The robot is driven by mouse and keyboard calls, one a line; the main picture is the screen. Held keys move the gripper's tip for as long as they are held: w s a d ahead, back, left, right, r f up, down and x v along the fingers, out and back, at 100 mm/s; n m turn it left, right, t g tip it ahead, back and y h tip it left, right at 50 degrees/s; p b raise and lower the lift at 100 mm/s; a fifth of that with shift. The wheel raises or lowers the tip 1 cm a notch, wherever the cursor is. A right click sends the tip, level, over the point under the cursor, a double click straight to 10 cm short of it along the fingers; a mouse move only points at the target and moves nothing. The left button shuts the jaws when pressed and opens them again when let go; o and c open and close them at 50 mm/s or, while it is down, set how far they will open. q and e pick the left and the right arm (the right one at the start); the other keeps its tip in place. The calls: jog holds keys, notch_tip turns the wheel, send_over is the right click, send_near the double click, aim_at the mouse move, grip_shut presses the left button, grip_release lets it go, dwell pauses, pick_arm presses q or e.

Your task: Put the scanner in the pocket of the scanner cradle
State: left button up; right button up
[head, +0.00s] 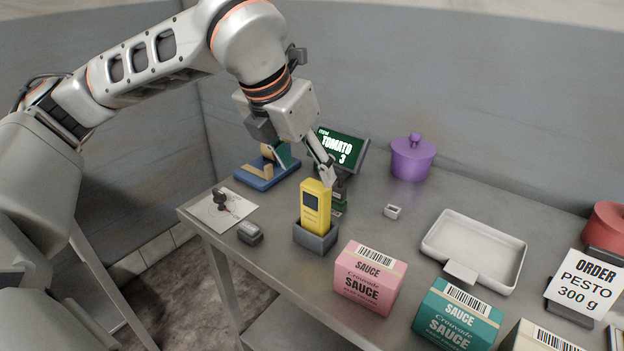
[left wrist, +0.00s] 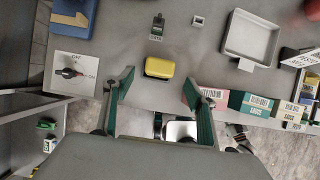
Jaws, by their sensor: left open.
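The yellow scanner (head: 315,205) stands upright in the dark grey scanner cradle (head: 316,237), its lower end inside the pocket. My left gripper (head: 308,170) is open and empty, just above and behind the scanner's top in the head view. In the left wrist view its two green-padded fingers (left wrist: 160,84) are spread, with the scanner seen between and slightly beyond the tips. No contact with the scanner is evident.
Sauce boxes (head: 370,278) stand to the right of the cradle, with an empty white tray (head: 479,236) behind them. A display (head: 340,150) and purple pot (head: 412,158) stand at the back. A small grey object (head: 250,232) and a white plate (head: 238,204) lie left.

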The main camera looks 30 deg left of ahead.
pick_arm(q)
jog(key=v, duration=0.4)
pick_arm(e)
jog(key=shift+r, duration=0.3)
jog(key=shift+w+a, duration=0.1)
